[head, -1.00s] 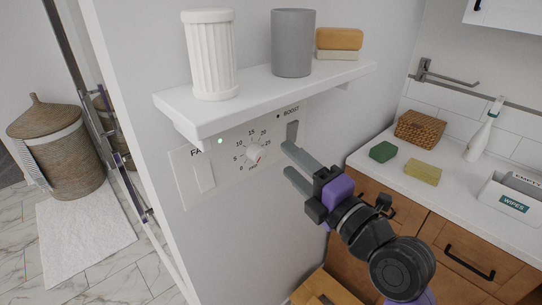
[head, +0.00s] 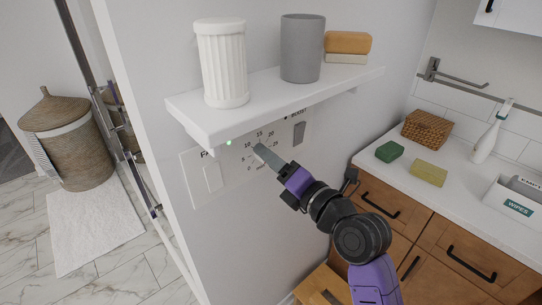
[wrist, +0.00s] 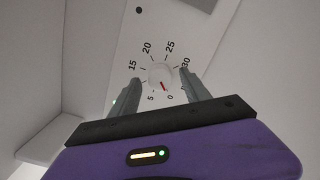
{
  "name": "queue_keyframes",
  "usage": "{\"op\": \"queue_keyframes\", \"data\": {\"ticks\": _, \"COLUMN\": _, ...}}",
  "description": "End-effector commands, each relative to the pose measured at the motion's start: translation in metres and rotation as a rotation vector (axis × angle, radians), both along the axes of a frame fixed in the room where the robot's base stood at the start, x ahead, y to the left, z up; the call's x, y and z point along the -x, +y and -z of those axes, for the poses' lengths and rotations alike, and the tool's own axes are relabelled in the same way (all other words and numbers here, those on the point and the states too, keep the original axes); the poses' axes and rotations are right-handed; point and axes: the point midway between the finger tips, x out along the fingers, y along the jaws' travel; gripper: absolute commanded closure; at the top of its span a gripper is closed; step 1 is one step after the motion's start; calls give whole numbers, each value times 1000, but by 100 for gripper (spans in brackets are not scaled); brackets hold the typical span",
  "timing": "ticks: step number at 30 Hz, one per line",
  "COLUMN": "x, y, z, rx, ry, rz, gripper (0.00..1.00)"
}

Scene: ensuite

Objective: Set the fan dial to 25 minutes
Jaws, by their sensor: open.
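The fan dial (wrist: 159,74) is a small round white knob on a white wall plate (wrist: 128,50). Its red mark points down near the 0, on the side of the 5. Printed numbers ring it, with the 25 at the upper right in the wrist view. My gripper (wrist: 161,80) is open, with one grey finger on each side of the dial; I cannot tell whether they touch it. In the head view my gripper (head: 260,152) is at the plate and hides the knob, while several numbers show above it.
A white shelf (head: 290,100) juts out just above the plate, holding a ribbed white cup (head: 222,65), a grey cup (head: 301,48) and stacked soap bars (head: 347,43). A fan switch (head: 213,178) and boost switch (head: 299,133) flank the dial. A counter (head: 455,200) is at right.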

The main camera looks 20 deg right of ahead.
Motion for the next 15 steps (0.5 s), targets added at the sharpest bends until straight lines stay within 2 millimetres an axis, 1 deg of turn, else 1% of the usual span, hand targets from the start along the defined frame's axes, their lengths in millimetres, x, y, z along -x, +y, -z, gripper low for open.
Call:
{"op": "queue_keyframes", "data": {"ticks": 3, "x": -3, "y": 1, "z": 0, "rx": 0, "ry": 0, "rz": 0, "gripper": 45}}
{"op": "queue_keyframes", "data": {"ticks": 9, "x": -3, "y": 1, "z": 1, "rx": 0, "ry": 0, "rz": 0, "gripper": 45}}
{"op": "queue_keyframes", "data": {"ticks": 14, "x": -3, "y": 1, "z": 0, "rx": 0, "ry": 0, "rz": 0, "gripper": 76}}
{"op": "queue_keyframes", "data": {"ticks": 15, "x": -3, "y": 1, "z": 0, "rx": 0, "ry": 0, "rz": 0, "gripper": 84}}
